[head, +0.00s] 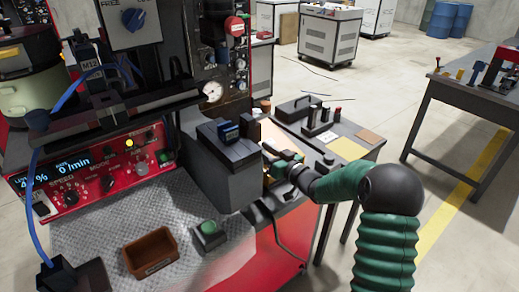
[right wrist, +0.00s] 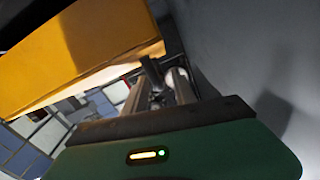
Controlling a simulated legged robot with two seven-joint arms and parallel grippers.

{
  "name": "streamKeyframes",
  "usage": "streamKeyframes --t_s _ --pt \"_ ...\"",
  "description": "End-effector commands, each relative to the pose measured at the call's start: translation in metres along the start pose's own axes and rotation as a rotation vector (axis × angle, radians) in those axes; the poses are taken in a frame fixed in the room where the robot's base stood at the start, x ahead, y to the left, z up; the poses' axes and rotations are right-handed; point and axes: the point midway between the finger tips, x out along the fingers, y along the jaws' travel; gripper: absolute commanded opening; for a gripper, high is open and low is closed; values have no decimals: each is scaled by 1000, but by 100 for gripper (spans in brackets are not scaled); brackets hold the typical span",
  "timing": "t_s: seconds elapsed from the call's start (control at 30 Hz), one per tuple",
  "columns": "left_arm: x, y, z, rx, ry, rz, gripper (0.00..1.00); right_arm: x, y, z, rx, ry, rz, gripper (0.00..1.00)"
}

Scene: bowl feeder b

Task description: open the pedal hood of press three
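My right arm comes in from the right in the head view, and its gripper (head: 272,160) is beside a dark grey housing (head: 222,165) at the machine's right side. In the right wrist view, the gripper (right wrist: 160,85) points past a large yellow part (right wrist: 85,50) that fills the upper left. Its fingers are partly shaded, and I cannot tell whether they are open or touch anything. The yellow part may be a hood, but no marking shows this. I cannot make out a pedal or a press number. My left gripper is not in view.
A bench (head: 350,150) with small fixtures stands behind my right gripper. A smooth grey surface (right wrist: 235,60) is close on the wrist view's right.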

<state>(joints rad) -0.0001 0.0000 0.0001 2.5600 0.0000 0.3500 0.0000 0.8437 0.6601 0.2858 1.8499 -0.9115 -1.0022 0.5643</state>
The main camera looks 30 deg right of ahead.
Motion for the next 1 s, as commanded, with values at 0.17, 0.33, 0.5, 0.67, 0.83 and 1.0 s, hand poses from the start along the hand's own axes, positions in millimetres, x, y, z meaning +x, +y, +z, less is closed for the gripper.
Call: streamKeyframes --t_s 0.17,0.33,0.5,0.67,0.83,1.0 --pt "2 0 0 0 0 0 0 17 1 1 2 -1 2 32" --pt "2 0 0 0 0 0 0 18 1 0 2 -1 2 32" --pt "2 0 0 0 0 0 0 18 1 0 2 -1 2 21" --pt "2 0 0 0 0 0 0 18 1 0 1 -1 2 0" --pt "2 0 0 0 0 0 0 18 2 0 1 -1 2 0" --pt "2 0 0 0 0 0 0 18 2 0 2 -1 2 0"
